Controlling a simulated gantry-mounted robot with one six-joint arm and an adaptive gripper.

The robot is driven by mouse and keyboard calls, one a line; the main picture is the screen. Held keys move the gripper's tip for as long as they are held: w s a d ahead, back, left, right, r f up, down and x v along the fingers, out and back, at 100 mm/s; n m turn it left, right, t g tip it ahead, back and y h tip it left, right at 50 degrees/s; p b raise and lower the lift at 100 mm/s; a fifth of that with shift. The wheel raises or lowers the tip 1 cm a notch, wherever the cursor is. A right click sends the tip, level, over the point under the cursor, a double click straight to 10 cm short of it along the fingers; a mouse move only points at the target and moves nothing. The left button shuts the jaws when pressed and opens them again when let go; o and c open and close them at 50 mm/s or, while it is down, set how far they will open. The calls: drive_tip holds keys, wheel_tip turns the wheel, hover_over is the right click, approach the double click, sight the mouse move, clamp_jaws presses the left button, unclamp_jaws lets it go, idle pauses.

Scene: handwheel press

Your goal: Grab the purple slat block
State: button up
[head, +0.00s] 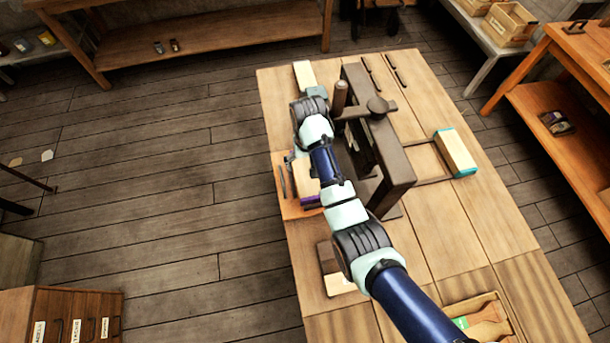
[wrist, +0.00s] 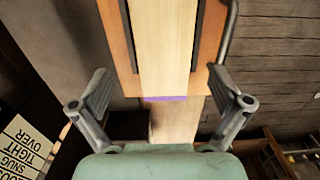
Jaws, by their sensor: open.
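The purple slat block is a pale wooden slat (wrist: 165,45) with a purple end edge, pointing up the wrist view. It lies over an orange-brown board (wrist: 211,45). In the head view, the purple edge of the slat block (head: 310,201) and part of its pale top show beside my arm, which hides the rest. My gripper (wrist: 160,75) is open and empty, with one finger on each side of the slat. Neither finger visibly touches it. In the head view my gripper is mostly hidden by my own wrist.
A dark press (head: 398,160) with a handwheel stands close right of my arm. A teal-ended block (head: 456,153) lies at the table's right, and another pale block (head: 303,74) at the far end. A bin (head: 488,305) sits at the near end. A printed scale (wrist: 25,147) shows at lower left.

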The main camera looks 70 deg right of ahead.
sight(306, 173)
drive_tip(key=f, duration=0.3)
drive_tip(key=f+b, duration=0.1)
drive_tip(key=f, duration=0.2)
drive_tip(key=shift+w+a+f, duration=0.15)
drive_tip(key=shift+a, duration=0.05)
drive_tip(key=c, duration=1.4)
